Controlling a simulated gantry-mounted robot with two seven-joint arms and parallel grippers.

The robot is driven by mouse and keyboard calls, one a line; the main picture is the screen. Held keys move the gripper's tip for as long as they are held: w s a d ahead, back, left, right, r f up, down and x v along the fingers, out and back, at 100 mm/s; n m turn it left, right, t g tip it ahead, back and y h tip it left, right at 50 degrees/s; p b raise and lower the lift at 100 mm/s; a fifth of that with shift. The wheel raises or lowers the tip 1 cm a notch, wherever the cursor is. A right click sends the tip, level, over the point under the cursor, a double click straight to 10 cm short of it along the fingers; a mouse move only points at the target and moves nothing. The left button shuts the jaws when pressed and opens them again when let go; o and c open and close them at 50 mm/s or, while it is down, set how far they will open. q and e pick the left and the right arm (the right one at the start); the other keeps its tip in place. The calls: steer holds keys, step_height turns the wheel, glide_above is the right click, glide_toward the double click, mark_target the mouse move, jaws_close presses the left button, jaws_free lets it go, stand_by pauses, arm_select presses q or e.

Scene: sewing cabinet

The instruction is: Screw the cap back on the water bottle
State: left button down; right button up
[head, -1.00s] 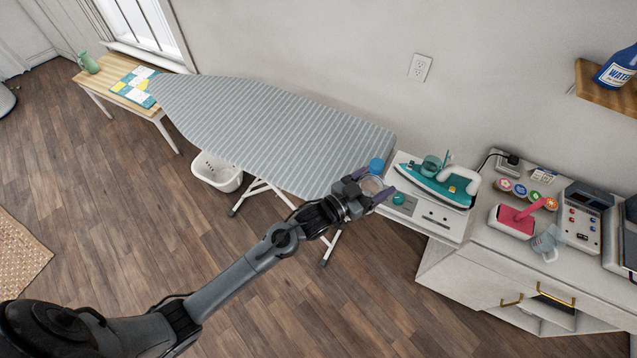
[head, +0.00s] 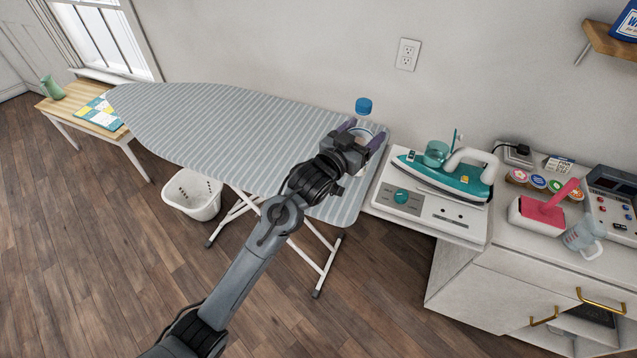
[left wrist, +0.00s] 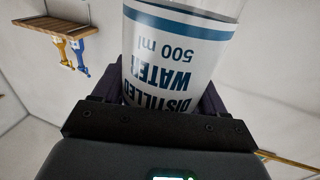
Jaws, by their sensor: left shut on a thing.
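My left gripper (head: 364,133) is shut on the clear water bottle (left wrist: 178,55), with one purple finger on each side. In the left wrist view its white label with blue lettering, "distilled water 500 ml", reads upside down. A blue cap (head: 363,105) shows at the bottle's top end in the head view, above the fingers. I cannot tell whether it is screwed tight. The bottle looks about upright, over the right end of the striped ironing board (head: 230,125). Whether its base touches the board is hidden by the gripper. My right gripper is not in view.
A teal iron (head: 445,175) stands on a white rest (head: 385,201) just right of the board's end. The board's left part is clear.

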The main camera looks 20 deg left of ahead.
arm_select(q)
steer(key=shift+w+r, duration=0.1)
steer(key=shift+r, duration=0.15)
stand_by(0.3)
steer(key=w+a+f+b, duration=0.2)
steer(key=w+a+f, duration=0.2)
steer(key=a+f, duration=0.3)
steer(key=a, duration=0.4)
steer(key=shift+d+f+b, duration=0.1)
steer(key=shift+f+b, duration=0.4)
steer(key=shift+f, duration=1.5)
steer(key=shift+f, duration=0.15)
